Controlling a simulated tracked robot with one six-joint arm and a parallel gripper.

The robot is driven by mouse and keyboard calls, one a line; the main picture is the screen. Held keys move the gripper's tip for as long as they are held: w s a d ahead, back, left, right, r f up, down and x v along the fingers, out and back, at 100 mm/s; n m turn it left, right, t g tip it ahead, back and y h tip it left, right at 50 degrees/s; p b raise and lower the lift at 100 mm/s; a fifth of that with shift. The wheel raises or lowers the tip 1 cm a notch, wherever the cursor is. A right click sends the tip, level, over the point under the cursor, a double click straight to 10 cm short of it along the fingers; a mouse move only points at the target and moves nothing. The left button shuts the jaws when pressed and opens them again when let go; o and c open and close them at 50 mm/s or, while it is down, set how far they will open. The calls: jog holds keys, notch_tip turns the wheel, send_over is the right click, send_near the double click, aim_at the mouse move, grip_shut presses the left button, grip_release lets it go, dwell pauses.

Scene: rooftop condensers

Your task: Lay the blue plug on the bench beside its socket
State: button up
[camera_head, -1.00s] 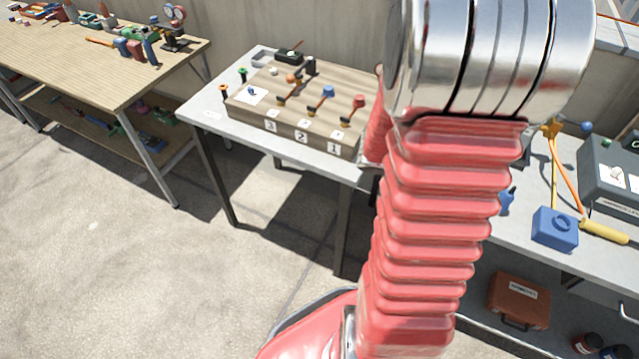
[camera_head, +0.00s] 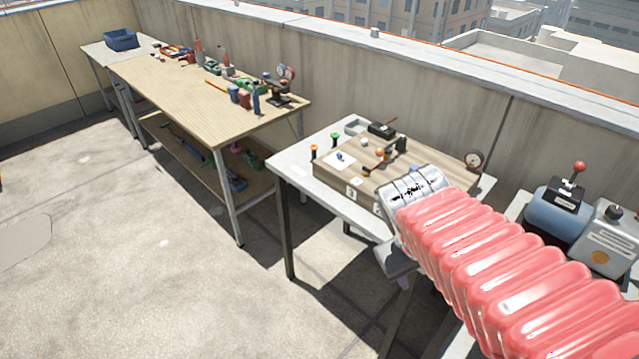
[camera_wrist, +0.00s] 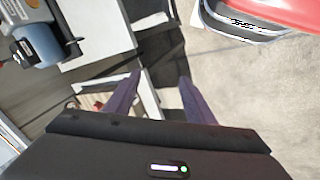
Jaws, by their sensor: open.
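My gripper (camera_wrist: 160,75) is open, its two dark purple fingers apart with nothing between them in the wrist view. They are above a gap beside a bench edge and the concrete floor. In the head view my arm covers much of the bench, and the gripper is mostly hidden behind it. I cannot make out the blue plug or its socket in either view now. The grey-white bench (camera_head: 292,180) shows at its left end, with a wooden block (camera_head: 325,185) on it.
The wooden block carries levers and number tags. A blue cylindrical machine (camera_head: 552,217) and a grey box (camera_head: 603,240) stand at the right. A wooden table (camera_head: 200,100) with tools is at the left. The floor (camera_head: 120,240) in front is clear.

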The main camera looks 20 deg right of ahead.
jog(key=w+a+r+t+y, duration=0.1)
jog(key=a+r+t+y, duration=0.2)
jog(key=a, duration=0.9)
notch_tip(320, 180, up, 3)
jog(key=shift+a+f+m+t+y, duration=0.2)
jog(key=shift+a+m+t+y, duration=0.15)
jog(key=shift+y, duration=0.25)
jog(key=shift+d, duration=0.1)
jog(key=shift+c, duration=0.3)
